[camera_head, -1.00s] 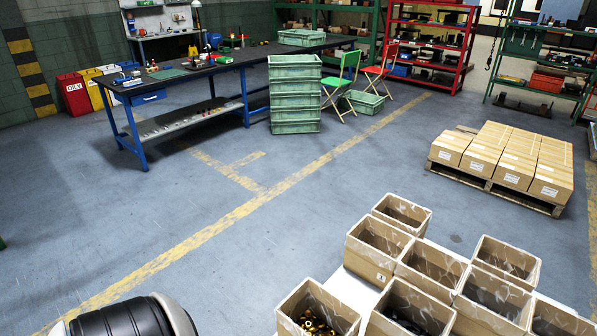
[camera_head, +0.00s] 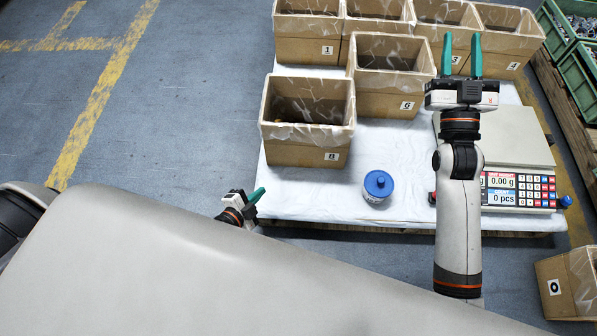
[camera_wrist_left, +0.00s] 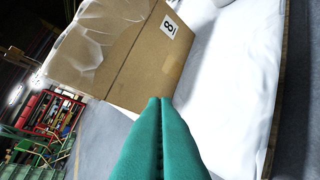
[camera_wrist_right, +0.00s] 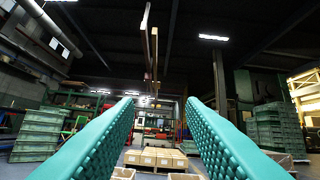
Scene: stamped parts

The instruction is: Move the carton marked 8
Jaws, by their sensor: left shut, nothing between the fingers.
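The carton marked 8 (camera_head: 290,154) is an open brown box with a clear plastic liner. It stands upright at the left front of the white-covered platform (camera_head: 340,200), its label facing me. In the left wrist view the carton (camera_wrist_left: 135,65) fills the upper left, label at its right. My left gripper (camera_head: 260,194) is shut and empty, low at the platform's front left edge, in front of the carton. Its green fingertips (camera_wrist_left: 161,100) overlap the carton's lower edge in the picture; I cannot tell whether they touch. My right gripper (camera_head: 461,45) is open and empty, raised over the right side.
Carton 6 (camera_head: 385,102) stands behind right of carton 8, with cartons 1 (camera_head: 305,48), 3 and 4 behind. A blue-lidded tub (camera_head: 377,186) and a counting scale (camera_head: 518,190) are on the platform. Carton 0 (camera_head: 567,286) is at lower right. Floor at left is clear.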

